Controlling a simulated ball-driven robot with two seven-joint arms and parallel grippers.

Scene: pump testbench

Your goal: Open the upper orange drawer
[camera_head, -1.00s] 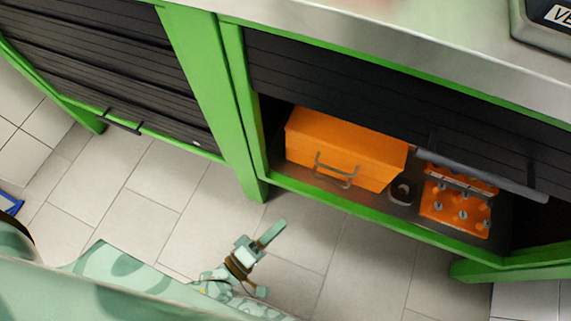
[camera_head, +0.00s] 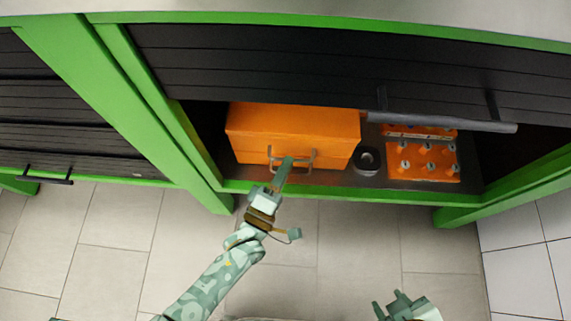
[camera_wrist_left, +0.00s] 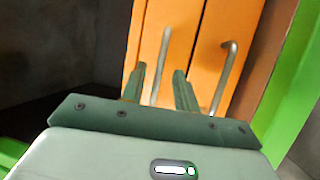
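The orange drawer box (camera_head: 300,125) stands in the open bay of the green-framed bench. In the left wrist view it appears turned sideways, with the upper drawer (camera_wrist_left: 148,40) on the left and the lower drawer (camera_wrist_left: 205,60) on the right. Each has a grey bar handle. My left gripper (camera_head: 286,165) is at the box front; in the left wrist view (camera_wrist_left: 160,69) its two fingers are apart, one on each side of the upper drawer's handle (camera_wrist_left: 164,50). Contact cannot be told. My right gripper (camera_head: 389,300) looks open and empty, low over the floor, partly cut off.
A dark round cup (camera_head: 367,160) and an orange rack (camera_head: 423,172) with several fittings are right of the box. A dark shutter with a grey bar (camera_head: 440,123) hangs above. A green rail (camera_head: 340,193) runs along the bay's front edge. The tiled floor before it is clear.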

